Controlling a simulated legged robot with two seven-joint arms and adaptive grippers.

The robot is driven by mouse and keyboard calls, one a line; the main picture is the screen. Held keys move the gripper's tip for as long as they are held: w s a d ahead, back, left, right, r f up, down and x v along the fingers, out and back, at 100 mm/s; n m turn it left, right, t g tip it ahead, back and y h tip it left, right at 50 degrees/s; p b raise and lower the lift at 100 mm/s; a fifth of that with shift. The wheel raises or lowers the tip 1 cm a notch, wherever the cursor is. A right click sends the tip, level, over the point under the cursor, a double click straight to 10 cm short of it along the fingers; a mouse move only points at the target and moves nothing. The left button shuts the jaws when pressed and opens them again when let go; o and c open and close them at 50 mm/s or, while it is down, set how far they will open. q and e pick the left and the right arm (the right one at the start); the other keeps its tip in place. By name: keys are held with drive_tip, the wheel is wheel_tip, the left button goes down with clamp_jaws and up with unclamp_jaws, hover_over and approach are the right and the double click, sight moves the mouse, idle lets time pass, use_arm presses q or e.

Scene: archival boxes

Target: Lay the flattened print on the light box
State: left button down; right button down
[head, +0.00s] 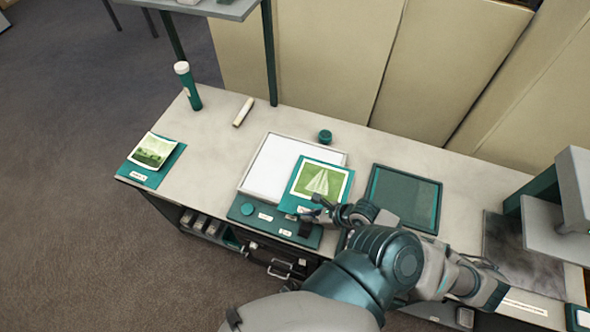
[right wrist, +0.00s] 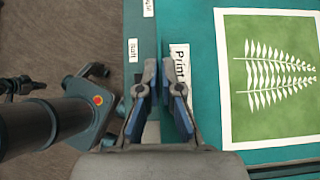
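The print (head: 320,181), green with a white fern, is on a teal backing board (head: 291,199) and lies flat-looking over the right part of the white light box (head: 278,164). I cannot tell whether the board touches the light box. My right gripper (head: 314,211) is at the board's front edge. In the right wrist view, its fingertips (right wrist: 158,68) come close together at the board's edge, beside the "Print" label (right wrist: 180,65), and appear shut on it. The print also shows at the right there (right wrist: 270,75). My left gripper is not in the head view.
A teal control strip (head: 272,219) with a round knob fronts the light box. A second green print (head: 152,150) lies far left. A teal bottle (head: 188,88), a paper roll (head: 243,111) and a small teal jar (head: 325,136) stand behind. A dark framed panel (head: 403,198) lies right.

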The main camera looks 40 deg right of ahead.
sight(289, 190)
drive_tip(key=shift+s+d+r, duration=0.25)
drive_tip(key=shift+s+d, duration=0.1)
drive_tip(key=shift+s, duration=0.25)
drive_tip(key=shift+s+d+r, duration=0.2)
drive_tip(key=shift+s+d, duration=0.15)
drive_tip(key=shift+s, duration=0.2)
drive_tip(key=w, duration=0.5)
drive_tip(key=w+f, duration=0.1)
drive_tip(key=w, duration=1)
drive_tip(key=shift+d+f+p, duration=0.2)
drive_tip(key=shift+d+p, duration=0.15)
drive_tip(key=shift+d, duration=0.05)
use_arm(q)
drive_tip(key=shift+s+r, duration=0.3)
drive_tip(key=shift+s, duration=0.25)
use_arm(e)
drive_tip(key=shift+f, duration=1.75)
drive_tip(key=c, duration=1.3)
unclamp_jaws()
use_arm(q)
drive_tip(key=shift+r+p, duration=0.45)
use_arm(e)
drive_tip(key=v, duration=1.2)
drive_tip(key=shift+s+a, duration=0.1)
